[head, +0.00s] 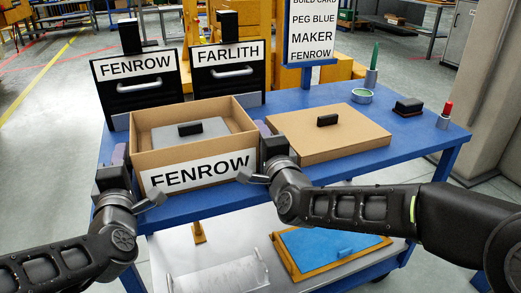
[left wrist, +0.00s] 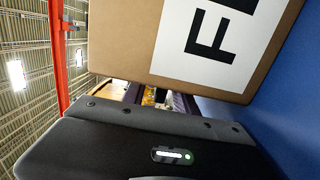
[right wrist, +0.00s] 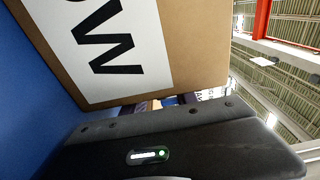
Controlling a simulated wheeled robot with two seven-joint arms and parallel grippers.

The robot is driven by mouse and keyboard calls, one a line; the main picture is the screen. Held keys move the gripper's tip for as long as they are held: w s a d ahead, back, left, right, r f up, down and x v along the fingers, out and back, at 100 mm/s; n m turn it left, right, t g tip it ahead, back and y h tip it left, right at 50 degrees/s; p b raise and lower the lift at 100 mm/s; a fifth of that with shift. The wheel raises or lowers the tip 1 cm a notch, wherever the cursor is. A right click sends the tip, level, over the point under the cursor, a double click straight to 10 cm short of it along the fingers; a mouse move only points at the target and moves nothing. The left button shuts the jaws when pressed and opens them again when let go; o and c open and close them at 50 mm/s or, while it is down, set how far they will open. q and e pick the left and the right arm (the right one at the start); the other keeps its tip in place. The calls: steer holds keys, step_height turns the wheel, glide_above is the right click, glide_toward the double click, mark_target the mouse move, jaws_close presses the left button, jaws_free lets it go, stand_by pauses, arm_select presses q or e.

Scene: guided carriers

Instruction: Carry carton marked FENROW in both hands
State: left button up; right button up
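The carton marked FENROW (head: 199,175) is an open brown box on the blue table (head: 305,101), label facing me. A grey block with a black grip (head: 190,129) lies inside it. My left gripper (head: 118,155) is at the carton's left side and my right gripper (head: 263,129) at its right side. In the left wrist view the carton wall (left wrist: 125,40) lies close beside the fingers (left wrist: 155,100), which show a gap between them. The right wrist view shows the same, with the carton (right wrist: 195,45) beside the fingers (right wrist: 166,103). Contact cannot be told.
A flat brown lid-like panel with a black grip (head: 340,137) lies to the carton's right. Black bins marked FENROW (head: 142,95) and FARLITH (head: 227,85) stand behind. A sign (head: 311,35), green tape ring (head: 362,96) and red-capped item (head: 445,118) are farther right. A lower shelf (head: 232,245) holds trays.

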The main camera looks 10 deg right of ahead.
arm_select(q)
steer(key=s, duration=0.8)
steer(key=shift+d, duration=0.35)
steer(key=shift+w, duration=0.1)
arm_select(e)
steer(key=shift+s+d, duration=0.15)
steer(key=shift+s, duration=1.75)
steer(key=shift+s+d, duration=0.15)
steer(key=shift+s, duration=1.75)
